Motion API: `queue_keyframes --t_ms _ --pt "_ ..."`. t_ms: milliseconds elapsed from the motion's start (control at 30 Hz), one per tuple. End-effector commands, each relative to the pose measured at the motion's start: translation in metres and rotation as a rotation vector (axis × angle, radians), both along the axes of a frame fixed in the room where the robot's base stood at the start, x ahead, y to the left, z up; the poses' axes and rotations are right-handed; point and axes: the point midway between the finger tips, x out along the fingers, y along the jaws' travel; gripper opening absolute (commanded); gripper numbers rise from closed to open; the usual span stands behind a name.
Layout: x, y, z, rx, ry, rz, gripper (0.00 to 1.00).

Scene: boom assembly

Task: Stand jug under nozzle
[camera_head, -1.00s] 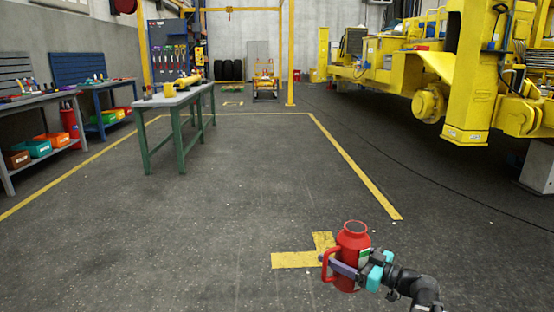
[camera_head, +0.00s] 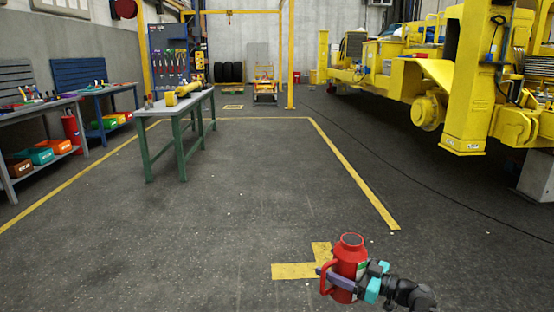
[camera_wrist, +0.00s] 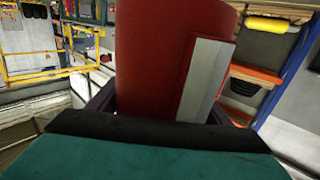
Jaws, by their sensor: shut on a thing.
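The red jug (camera_head: 349,257) has a handle on its left side and an open round top. It is upright or nearly so, held out in front of me at the bottom right of the head view. My gripper (camera_head: 346,280) is shut on the jug's body, with one finger showing across its front. In the wrist view the jug (camera_wrist: 180,55) fills the middle, with a pale label strip, between the fingers of my gripper (camera_wrist: 160,108). I cannot make out a nozzle in either view.
A green-legged workbench (camera_head: 176,105) stands ahead to the left. Two more benches line the left wall. A large yellow machine (camera_head: 440,75) stands at the right, with a grey block (camera_head: 537,175) below it. The floor (camera_head: 255,190) between is clear, with yellow lines.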

Motion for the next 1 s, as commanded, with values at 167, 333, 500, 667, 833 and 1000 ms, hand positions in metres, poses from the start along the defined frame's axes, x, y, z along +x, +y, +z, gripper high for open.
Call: queue_keyframes --t_ms 167,333,500,667,833,1000 --pt "0.000 0.000 0.023 0.001 0.000 0.000 0.44" --pt "0.000 0.000 0.038 0.001 -0.001 0.000 0.44" --pt "0.000 0.000 0.053 0.001 0.000 0.000 0.44" --pt "0.000 0.000 0.067 0.002 0.001 0.000 0.44" --pt "0.000 0.000 0.082 0.002 -0.001 0.000 0.44" --pt "0.000 0.000 0.096 0.001 0.000 0.000 0.44"
